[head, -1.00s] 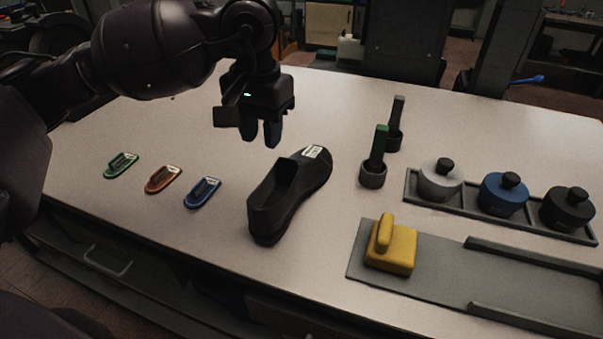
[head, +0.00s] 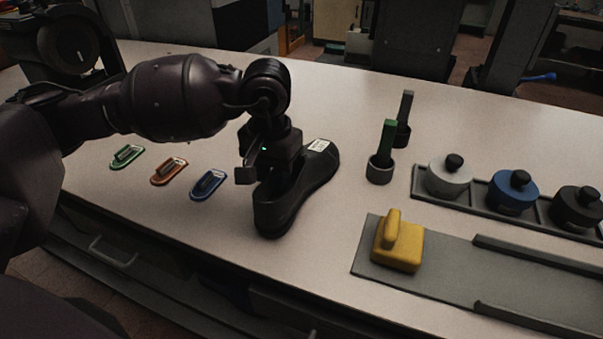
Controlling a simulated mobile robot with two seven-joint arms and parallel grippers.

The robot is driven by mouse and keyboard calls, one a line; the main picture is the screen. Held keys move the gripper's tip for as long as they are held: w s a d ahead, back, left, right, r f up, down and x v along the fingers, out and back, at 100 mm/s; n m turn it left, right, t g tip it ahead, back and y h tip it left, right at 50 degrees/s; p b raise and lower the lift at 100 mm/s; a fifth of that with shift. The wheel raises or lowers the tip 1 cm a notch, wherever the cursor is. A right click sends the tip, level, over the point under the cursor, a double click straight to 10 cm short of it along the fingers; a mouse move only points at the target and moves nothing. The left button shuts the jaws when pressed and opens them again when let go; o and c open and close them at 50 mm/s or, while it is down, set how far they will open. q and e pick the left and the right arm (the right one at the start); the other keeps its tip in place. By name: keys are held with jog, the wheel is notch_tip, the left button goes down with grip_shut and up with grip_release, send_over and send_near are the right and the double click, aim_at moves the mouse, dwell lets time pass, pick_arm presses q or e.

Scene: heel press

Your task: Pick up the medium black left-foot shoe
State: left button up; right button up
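The black shoe (head: 272,217) stands upright on the table, with its heel toward the near edge and its toe pointing away to the right. A white label (head: 319,145) is on its toe. My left gripper (head: 279,180) is lowered at the shoe's opening, over the middle of the shoe. Its fingertips are hidden against the dark shoe, so I cannot tell whether they are closed on it. My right gripper is not in view.
Green, orange and blue flat pieces (head: 208,185) lie left of the shoe. Two upright-handled tools (head: 380,168) stand to the right. A rack (head: 470,203) with lidded pots is at far right. A yellow handled block (head: 398,250) sits on a grey plate (head: 440,277).

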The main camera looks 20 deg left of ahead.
pick_arm(q)
jog(key=shift+c, duration=0.2)
grip_shut()
jog(key=shift+r, duration=0.1)
